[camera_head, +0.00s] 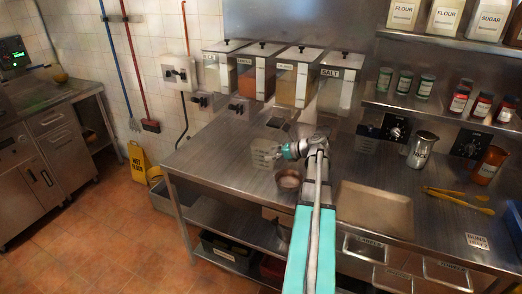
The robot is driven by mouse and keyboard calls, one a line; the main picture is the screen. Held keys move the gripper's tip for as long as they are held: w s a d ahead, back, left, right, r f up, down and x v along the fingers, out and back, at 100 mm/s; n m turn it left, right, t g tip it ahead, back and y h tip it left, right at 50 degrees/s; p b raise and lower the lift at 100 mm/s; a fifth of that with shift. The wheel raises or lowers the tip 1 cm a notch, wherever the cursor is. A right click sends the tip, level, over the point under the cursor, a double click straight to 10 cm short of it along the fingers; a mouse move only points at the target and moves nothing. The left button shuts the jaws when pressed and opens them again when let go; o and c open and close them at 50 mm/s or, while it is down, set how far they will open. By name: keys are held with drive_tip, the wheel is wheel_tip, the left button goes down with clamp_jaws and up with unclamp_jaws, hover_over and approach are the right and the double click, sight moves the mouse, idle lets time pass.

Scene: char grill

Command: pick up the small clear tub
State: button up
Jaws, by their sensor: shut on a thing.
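A small clear tub (263,154) is at the end of my arm, over the left part of the steel counter (215,140). My gripper (280,152) reaches it from the right and is shut on it. The fingers are small in this view, and their exact contact is hard to make out. I cannot tell whether the tub touches the counter.
A small metal pot (288,180) stands just in front of the tub. Labelled bins, including a salt bin (340,92), line the back. A tray (376,208), a steel shaker (421,150) and yellow tongs (459,200) are to the right. The counter's left end is clear.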

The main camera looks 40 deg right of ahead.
drive_tip(key=shift+s+d+r+p, duration=0.1)
drive_tip(key=shift+s+r+p, duration=0.15)
drive_tip(key=shift+s, duration=0.45)
drive_tip(key=shift+s+r+p, duration=0.1)
drive_tip(key=shift+s+r, duration=0.25)
drive_tip(key=shift+s, duration=0.3)
